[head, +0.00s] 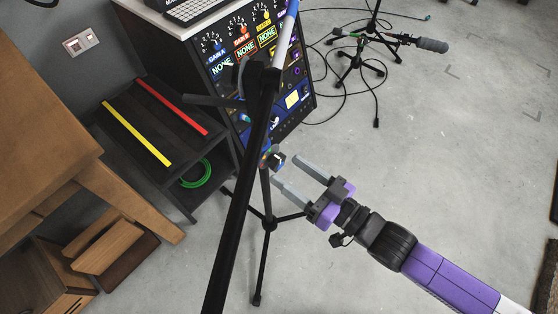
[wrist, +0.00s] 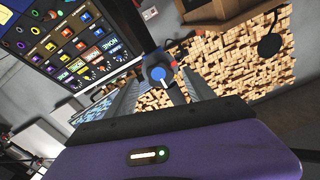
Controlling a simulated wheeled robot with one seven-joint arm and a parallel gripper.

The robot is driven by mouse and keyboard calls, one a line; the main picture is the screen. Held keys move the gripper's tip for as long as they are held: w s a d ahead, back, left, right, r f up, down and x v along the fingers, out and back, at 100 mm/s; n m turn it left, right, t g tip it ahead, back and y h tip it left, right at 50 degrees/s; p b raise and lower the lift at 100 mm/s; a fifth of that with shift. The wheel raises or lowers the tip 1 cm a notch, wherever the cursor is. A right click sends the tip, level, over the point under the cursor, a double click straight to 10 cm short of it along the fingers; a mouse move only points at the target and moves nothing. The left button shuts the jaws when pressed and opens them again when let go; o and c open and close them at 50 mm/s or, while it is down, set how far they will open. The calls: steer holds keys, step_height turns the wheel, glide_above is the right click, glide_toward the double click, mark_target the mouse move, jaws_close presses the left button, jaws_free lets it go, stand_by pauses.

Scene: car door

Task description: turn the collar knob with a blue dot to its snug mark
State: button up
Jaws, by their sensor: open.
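The collar knob is dark with a blue dot and a pale pointer line in the wrist view (wrist: 157,73). A small red patch shows at its upper right. In the head view the dark knob (head: 278,161) sits on the collar of a black stand (head: 268,205). My gripper (head: 287,171) is open, its two grey fingers pointing at the knob from the lower right. In the wrist view the knob appears between the fingertips of my gripper (wrist: 161,80). I cannot tell whether they touch it. The snug mark cannot be made out.
A black pole (head: 245,185) of the stand crosses the head view in front. A dark rack panel (head: 290,92) with several knobs stands behind. A dark step shelf (head: 150,125) with yellow and red strips is at left. Floor at right is mostly clear.

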mark_target(280, 165)
steer(key=shift+x, duration=2.05)
steer(key=shift+c, duration=0.2)
jaws_close()
steer(key=shift+n, duration=0.4)
steer(key=n+p, duration=0.1)
steer(key=n, duration=0.1)
steer(key=shift+r+n, duration=0.1)
steer(key=shift+n, duration=0.3)
steer(key=n+p, duration=0.1)
steer(key=n, duration=0.3)
